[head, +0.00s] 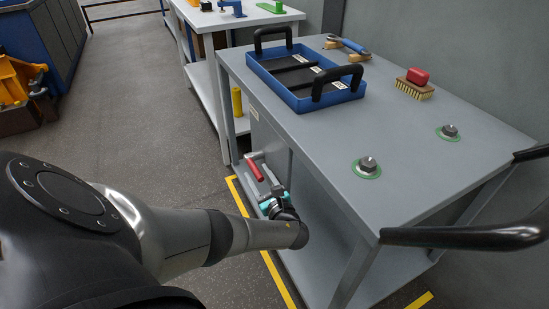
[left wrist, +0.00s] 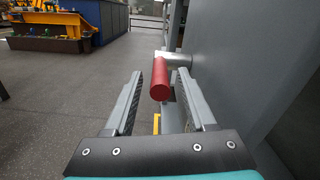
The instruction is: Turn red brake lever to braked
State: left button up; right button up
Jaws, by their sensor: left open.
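The red brake lever (head: 255,170) is a short red cylinder on a pale metal arm at the cart's side, below the cart top. In the left wrist view the lever (left wrist: 160,82) points toward the camera, between my open fingers, with its pale metal mount behind it. My left gripper (head: 268,176) is low beside the cart, next to the lever. In the left wrist view my left gripper (left wrist: 160,74) is open, with gaps on both sides of the lever. My right gripper does not show.
The grey cart (head: 330,135) carries a blue tray (head: 345,97) with black handles, and a red-topped brush (head: 414,85). Black push handles (head: 465,237) stick out at its near end. A yellow floor line (head: 272,268) runs beside the cart.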

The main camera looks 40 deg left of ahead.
pick_arm(q)
jog(key=p+v, duration=0.3)
jog(key=v, duration=0.9)
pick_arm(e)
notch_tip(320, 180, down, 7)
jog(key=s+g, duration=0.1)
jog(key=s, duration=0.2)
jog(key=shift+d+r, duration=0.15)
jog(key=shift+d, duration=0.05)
pick_arm(q)
jog(key=shift+s+d, duration=0.1)
jog(key=shift+d, duration=0.05)
